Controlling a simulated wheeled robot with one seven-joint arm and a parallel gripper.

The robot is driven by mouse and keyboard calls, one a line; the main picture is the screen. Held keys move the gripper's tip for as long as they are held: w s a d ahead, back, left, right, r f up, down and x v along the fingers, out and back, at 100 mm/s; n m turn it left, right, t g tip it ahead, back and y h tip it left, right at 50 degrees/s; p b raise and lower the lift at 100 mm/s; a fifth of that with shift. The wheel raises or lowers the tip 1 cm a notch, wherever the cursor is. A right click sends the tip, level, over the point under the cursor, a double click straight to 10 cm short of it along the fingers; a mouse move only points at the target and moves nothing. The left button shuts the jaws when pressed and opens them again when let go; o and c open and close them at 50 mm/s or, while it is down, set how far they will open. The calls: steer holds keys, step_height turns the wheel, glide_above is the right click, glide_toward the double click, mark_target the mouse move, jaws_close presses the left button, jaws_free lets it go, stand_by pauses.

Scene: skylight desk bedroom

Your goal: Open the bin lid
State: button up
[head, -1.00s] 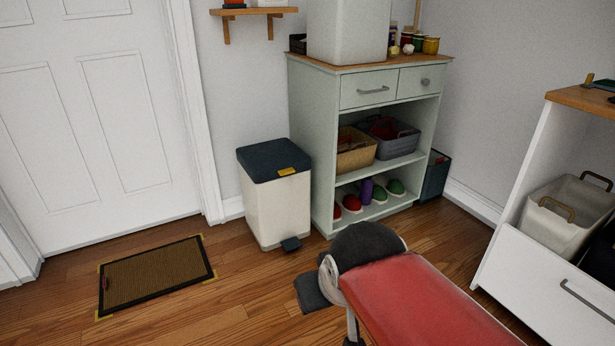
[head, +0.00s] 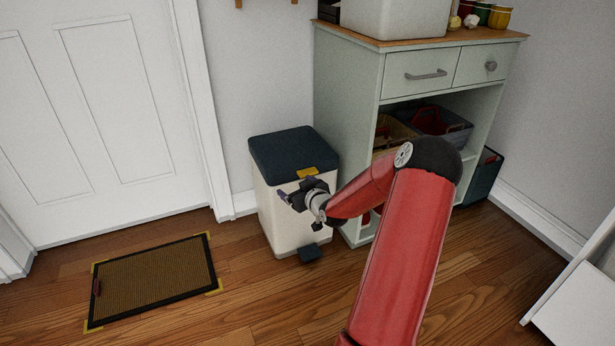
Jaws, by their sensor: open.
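The bin (head: 275,222) is cream-white and stands on the wood floor between the door and the green cabinet. Its dark blue-grey lid (head: 290,150) is shut. A yellow tab (head: 307,172) sits at the lid's front edge, and a dark pedal (head: 311,253) is at the bin's foot. My gripper (head: 284,198) is open and empty, in front of the bin's upper front, just below the yellow tab. I cannot tell whether it touches the bin. My red arm hides part of the bin's right side and the cabinet's lower shelves.
The pale green cabinet (head: 352,130) stands close to the bin's right, with two drawers and baskets on a shelf. A brown doormat (head: 155,280) lies at the left before the white door (head: 110,120). A white unit (head: 580,300) is at the right edge. Floor before the bin is clear.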

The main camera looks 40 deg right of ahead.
mark_target(310, 174)
steer(key=s+d+f+m+t+h, duration=0.2)
steer(key=d+m+t, duration=0.1)
steer(key=d, duration=0.4)
steer(key=shift+h, duration=0.3)
steer(key=shift+x, duration=3.55)
steer(key=shift+c, duration=0.4)
